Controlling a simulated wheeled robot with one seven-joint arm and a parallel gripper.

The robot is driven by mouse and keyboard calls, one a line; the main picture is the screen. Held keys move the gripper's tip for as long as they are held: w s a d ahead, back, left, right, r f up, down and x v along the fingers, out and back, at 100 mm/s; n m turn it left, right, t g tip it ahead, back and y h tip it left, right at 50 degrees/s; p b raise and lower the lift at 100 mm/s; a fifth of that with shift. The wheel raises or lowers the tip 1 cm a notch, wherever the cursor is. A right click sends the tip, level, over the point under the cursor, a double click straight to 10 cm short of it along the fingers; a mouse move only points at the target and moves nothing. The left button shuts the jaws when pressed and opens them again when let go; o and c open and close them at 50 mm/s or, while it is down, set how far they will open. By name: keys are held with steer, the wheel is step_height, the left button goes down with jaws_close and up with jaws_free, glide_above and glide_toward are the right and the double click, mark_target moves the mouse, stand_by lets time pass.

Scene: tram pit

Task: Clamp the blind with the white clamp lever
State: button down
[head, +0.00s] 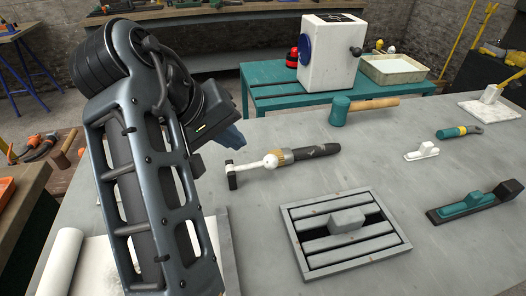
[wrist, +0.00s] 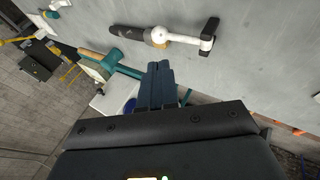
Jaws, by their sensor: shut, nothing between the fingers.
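A slatted grey frame (head: 309,242), which looks like the blind, lies flat on the grey table, with a grey block (head: 347,219) at its middle. A small white lever-shaped piece (head: 422,151) on a low white base, which looks like the white clamp lever, sits behind and right of the frame. Neither can be made out in the wrist view. My gripper (head: 233,138) is above the table, left of and behind the frame, apart from both. Its blue fingers (wrist: 161,70) are shut and empty in the wrist view.
A black-handled tool with white ball (head: 285,160) lies near my gripper; it also shows in the wrist view (wrist: 160,37). A teal mallet (head: 342,110), a teal lever on black base (head: 472,203) and a white slab (head: 490,108) are on the table. Bare table surrounds the frame.

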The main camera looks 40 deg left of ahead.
mark_target(267, 160)
steer(key=p+x, duration=0.1)
steer(key=x, duration=1)
